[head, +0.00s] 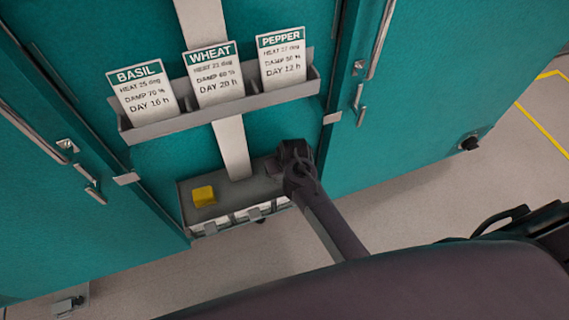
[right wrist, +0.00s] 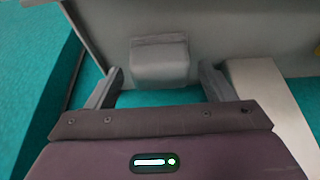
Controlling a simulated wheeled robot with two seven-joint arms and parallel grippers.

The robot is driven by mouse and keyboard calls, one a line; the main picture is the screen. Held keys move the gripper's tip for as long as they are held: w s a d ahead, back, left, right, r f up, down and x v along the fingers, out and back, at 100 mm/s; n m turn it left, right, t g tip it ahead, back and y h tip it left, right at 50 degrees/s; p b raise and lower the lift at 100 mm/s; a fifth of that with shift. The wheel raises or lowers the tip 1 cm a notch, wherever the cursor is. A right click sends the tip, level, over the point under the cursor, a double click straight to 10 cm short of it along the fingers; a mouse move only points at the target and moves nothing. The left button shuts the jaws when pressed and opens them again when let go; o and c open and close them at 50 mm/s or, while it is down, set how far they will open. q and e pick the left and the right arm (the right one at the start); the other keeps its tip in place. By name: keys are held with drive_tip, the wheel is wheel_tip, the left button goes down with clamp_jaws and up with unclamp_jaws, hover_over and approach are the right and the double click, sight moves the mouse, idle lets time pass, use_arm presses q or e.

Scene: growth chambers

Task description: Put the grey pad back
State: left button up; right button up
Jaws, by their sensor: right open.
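In the right wrist view a grey pad (right wrist: 160,62), a small block, sits against the grey surface of the tray. My right gripper (right wrist: 161,72) is open, with one finger on each side of the pad and a gap visible at both sides. In the head view my right gripper (head: 293,155) is over the right end of the low grey tray (head: 233,193) on the teal front, and it hides the pad there. A yellow pad (head: 203,196) sits at the tray's left end. My left gripper is not in view.
Above the tray, a grey rack (head: 225,110) holds the BASIL (head: 143,92), WHEAT (head: 213,75) and PEPPER (head: 283,58) cards. White tabs (head: 228,220) line the tray's front. Teal doors with metal handles stand on both sides.

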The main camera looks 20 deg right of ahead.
drive_tip(key=p+v, duration=0.1)
drive_tip(key=v, duration=1)
drive_tip(key=shift+s+r+p, duration=0.2)
drive_tip(key=shift+p, duration=0.15)
drive_tip(key=s+d+r+n, duration=0.15)
drive_tip(key=s+r, duration=0.25)
drive_tip(key=s, duration=0.4)
drive_tip(key=s+d+r, duration=0.3)
drive_tip(key=s+r, duration=0.1)
drive_tip(key=s, duration=0.3)
wheel_tip(320, 180, down, 31)
drive_tip(key=s+g, duration=0.2)
drive_tip(key=s, duration=0.1)
drive_tip(key=s+d+f+g, duration=0.1)
drive_tip(key=s+d+f, duration=0.2)
drive_tip(key=s+f, duration=1.4)
drive_tip(key=shift+s+f, duration=0.25)
drive_tip(key=shift+s, duration=0.85)
